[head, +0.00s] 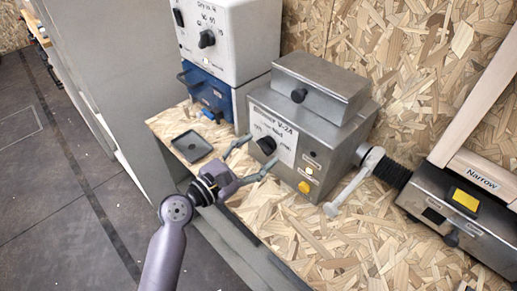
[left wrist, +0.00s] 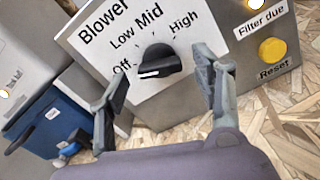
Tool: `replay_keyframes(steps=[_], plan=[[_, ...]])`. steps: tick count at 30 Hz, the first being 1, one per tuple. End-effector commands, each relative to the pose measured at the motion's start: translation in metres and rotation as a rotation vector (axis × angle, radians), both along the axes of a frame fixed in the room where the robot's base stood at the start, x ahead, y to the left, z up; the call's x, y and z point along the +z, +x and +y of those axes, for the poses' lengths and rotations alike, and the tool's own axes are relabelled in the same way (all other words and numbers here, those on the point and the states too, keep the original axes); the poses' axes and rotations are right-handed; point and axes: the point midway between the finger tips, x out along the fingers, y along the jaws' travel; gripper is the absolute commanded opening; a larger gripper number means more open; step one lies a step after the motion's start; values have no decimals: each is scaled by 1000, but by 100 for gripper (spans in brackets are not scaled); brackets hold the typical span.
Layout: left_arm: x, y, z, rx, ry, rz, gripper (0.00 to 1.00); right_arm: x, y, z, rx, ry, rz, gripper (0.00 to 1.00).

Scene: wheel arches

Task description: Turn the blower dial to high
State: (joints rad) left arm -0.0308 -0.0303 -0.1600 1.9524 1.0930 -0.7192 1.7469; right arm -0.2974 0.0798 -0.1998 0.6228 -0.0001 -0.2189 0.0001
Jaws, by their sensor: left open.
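The blower box (head: 318,148) is a grey metal unit with a white label plate reading Off, Low, Mid and High. Its black dial (left wrist: 160,62) sits below those words; the white mark on the knob is at its left end, towards Off. The dial also shows in the head view (head: 266,145). My left gripper (head: 260,151) is open in front of the panel, with its fingers on either side of the dial. In the left wrist view the fingers (left wrist: 162,68) stand apart from the knob, with gaps on both sides. My right gripper is not in view.
A yellow Reset button (left wrist: 272,50) is on the panel's right. A white unit with a dial (head: 230,40) stands on a blue box (head: 205,92) to the left. A black tray (head: 191,146) lies on the bench. A grey lever (head: 354,181) and a Narrow-labelled machine (head: 460,205) are right.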

Motion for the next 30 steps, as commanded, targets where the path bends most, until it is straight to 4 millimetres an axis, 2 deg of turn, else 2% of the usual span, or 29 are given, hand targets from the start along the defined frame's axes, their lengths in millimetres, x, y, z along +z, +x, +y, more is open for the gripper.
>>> replay_keyframes(steps=[4, 13, 30], plan=[[0, 7, -7, 0, -1, -1, 60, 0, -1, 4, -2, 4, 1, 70], [0, 8, -8, 0, 1, -1, 59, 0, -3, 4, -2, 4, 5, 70], [0, 8, -8, 0, 1, -1, 21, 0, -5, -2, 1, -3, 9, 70]])
